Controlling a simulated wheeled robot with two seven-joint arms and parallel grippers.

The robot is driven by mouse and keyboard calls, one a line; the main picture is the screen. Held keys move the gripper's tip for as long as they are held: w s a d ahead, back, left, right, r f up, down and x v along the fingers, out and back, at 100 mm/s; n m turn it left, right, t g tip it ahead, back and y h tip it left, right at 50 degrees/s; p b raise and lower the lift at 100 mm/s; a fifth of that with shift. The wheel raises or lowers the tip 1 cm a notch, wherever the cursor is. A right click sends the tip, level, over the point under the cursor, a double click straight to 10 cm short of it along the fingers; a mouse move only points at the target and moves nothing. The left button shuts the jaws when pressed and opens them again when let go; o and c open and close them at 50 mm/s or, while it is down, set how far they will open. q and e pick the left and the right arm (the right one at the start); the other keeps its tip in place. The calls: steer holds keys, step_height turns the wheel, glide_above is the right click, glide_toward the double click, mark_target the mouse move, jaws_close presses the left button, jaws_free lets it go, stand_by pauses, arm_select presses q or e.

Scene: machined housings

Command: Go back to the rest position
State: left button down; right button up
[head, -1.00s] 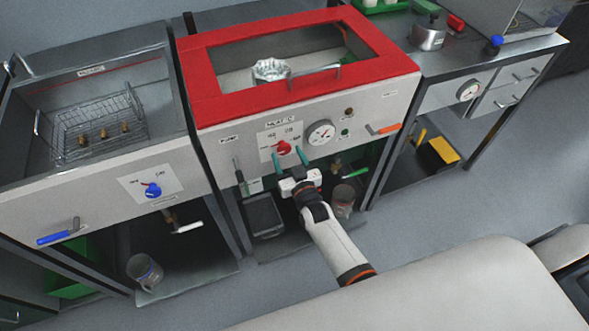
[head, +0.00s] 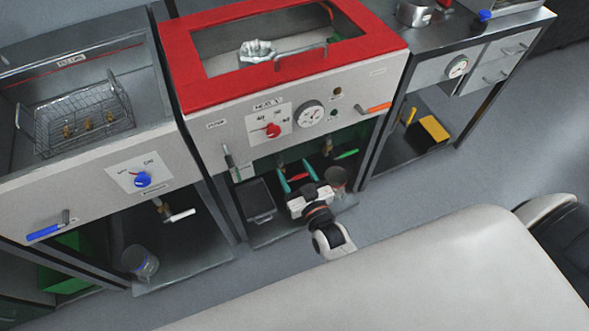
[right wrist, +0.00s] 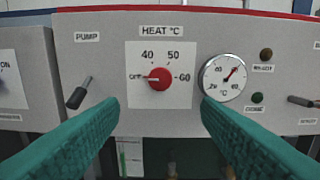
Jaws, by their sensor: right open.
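My right gripper (head: 297,176) is open and empty, its two teal fingers spread. It is in front of the machine with the red-framed lid (head: 187,75), below the front panel. In the right wrist view its fingers (right wrist: 160,106) frame the panel from both sides, apart from the red heat knob (right wrist: 159,79). The knob's pale mark points left toward OFF. The knob also shows in the head view (head: 272,130), above the gripper. My left gripper is not in view.
A dial gauge (head: 310,114) and a lever with an orange handle (head: 376,108) are on the panel. A wire basket (head: 75,115) sits in the left tank. A beaker (head: 140,263) stands on the lower left shelf. The floor at right (head: 480,165) is clear.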

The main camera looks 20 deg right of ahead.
steer(key=s+f+n+g+y, duration=0.1)
steer(key=s+f+g, duration=0.3)
steer(key=s+f, duration=0.55)
steer(key=s+f+g, duration=0.4)
steer(key=f, duration=1.1)
steer(key=s+d+f+g, duration=0.2)
steer(key=s+f+g, duration=0.1)
steer(key=s, duration=0.5)
steer(key=s+d+f+g+h, duration=0.1)
steer(key=s+d+f+g, duration=0.1)
steer(key=s+f, duration=0.3)
steer(key=s+d+f+g, duration=0.2)
steer(key=s+f+g, duration=0.2)
steer(key=s, duration=0.7)
steer(key=shift+s+f+n+h, duration=0.3)
steer(key=shift+s+f+n, duration=0.1)
steer(key=shift+f, duration=0.2)
steer(key=shift+w, duration=0.1)
steer(key=shift+c, duration=0.4)
